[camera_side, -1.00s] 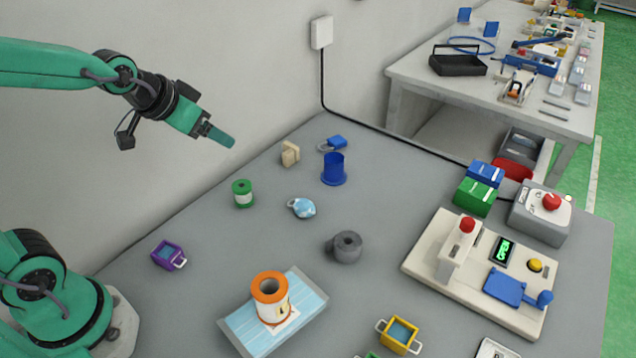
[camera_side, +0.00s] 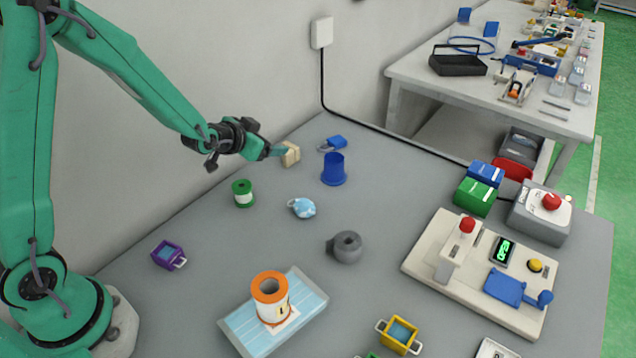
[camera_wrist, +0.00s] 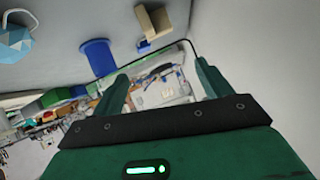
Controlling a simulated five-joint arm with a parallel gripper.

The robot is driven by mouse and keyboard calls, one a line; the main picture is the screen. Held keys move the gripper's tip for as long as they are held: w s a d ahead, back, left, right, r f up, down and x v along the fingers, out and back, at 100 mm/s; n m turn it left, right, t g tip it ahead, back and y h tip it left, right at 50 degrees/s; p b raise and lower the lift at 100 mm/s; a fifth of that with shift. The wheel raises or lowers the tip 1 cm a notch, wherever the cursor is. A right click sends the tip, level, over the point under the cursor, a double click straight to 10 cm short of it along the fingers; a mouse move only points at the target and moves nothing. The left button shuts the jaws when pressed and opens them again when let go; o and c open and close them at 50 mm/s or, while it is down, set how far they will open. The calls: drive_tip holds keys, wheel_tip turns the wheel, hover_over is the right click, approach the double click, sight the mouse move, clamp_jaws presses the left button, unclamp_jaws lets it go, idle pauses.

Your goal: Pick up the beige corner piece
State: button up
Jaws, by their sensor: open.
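The beige corner piece (camera_side: 291,155) stands on the grey table near the wall, at the back of the side view. It also shows at the top of the wrist view (camera_wrist: 153,22), ahead of the fingers. My gripper (camera_side: 280,151) is close beside it on its left in the side view. I cannot tell from there whether the fingertips touch it. In the wrist view my gripper (camera_wrist: 160,83) has its two green fingers apart with nothing between them, and the piece lies beyond the fingertips.
A blue cup-like holder (camera_side: 334,171) stands right of the piece, with a blue tagged item (camera_side: 336,143) behind it. A green-and-white spool (camera_side: 243,194) and a light blue mask bundle (camera_side: 302,208) lie nearer. The wall is close behind the piece.

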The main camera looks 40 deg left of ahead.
drive_tip(key=t, duration=0.1)
approach(293, 156)
drive_tip(key=shift+w+a, duration=1.1)
drive_tip(key=shift+a, duration=0.05)
drive_tip(key=shift+w, duration=0.1)
drive_tip(key=shift+x, duration=1.2)
drive_tip(key=shift+w, duration=0.15)
drive_tip(key=shift+x, duration=2.45)
drive_tip(key=shift+c, duration=0.2)
drive_tip(key=c, duration=1)
